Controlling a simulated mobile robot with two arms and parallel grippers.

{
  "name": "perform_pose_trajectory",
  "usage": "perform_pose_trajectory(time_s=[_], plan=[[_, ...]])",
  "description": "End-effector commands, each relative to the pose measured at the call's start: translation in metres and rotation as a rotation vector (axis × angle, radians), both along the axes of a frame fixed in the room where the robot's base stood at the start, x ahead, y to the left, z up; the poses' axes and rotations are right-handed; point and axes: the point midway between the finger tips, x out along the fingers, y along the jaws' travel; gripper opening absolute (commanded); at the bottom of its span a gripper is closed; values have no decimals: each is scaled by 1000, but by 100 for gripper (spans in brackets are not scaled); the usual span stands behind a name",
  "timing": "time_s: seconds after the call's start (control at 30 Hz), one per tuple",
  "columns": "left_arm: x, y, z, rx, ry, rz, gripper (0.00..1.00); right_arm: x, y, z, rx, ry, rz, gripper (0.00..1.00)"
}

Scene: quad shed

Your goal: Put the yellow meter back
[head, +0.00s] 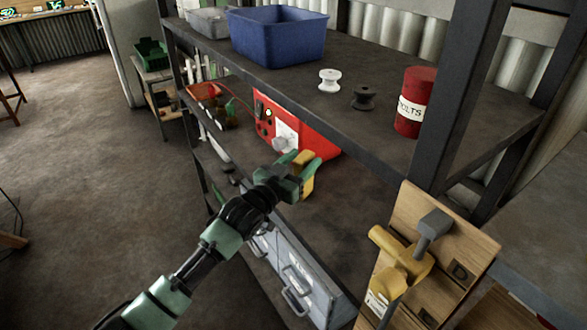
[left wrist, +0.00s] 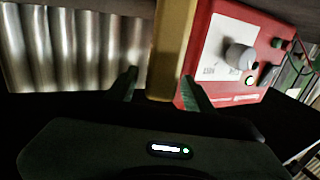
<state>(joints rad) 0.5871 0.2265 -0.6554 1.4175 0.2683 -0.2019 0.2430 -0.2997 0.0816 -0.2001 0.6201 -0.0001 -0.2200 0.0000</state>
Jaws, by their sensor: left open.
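The yellow meter (head: 307,178) is upright on the middle shelf, in front of a red box with a dial. My left gripper (head: 299,158) is at the meter, its green fingers reaching over the shelf. In the left wrist view the meter shows as a narrow yellow upright piece (left wrist: 172,50) between the open fingers (left wrist: 159,80), nearer the right finger. The gripper hides part of the meter in the head view, and its face is not seen. My right gripper is not in view.
The red box (head: 290,128) stands close behind the meter. The upper shelf above holds a blue bin (head: 277,36), two spools and a red bolts can (head: 415,103). A wooden board (head: 455,235) with a yellow tool (head: 400,262) is at lower right. Shelf space right of the meter is clear.

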Motion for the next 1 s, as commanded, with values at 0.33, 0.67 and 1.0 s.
perform_pose_trajectory(time_s=[0.33, 0.67, 1.0], plan=[[-55, 34, -2, 1, 0, 0, 52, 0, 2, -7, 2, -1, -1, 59], [-98, 60, -2, -1, 1, 1, 52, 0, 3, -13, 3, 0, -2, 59], [-102, 63, -2, 0, 2, 2, 52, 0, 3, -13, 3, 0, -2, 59]])
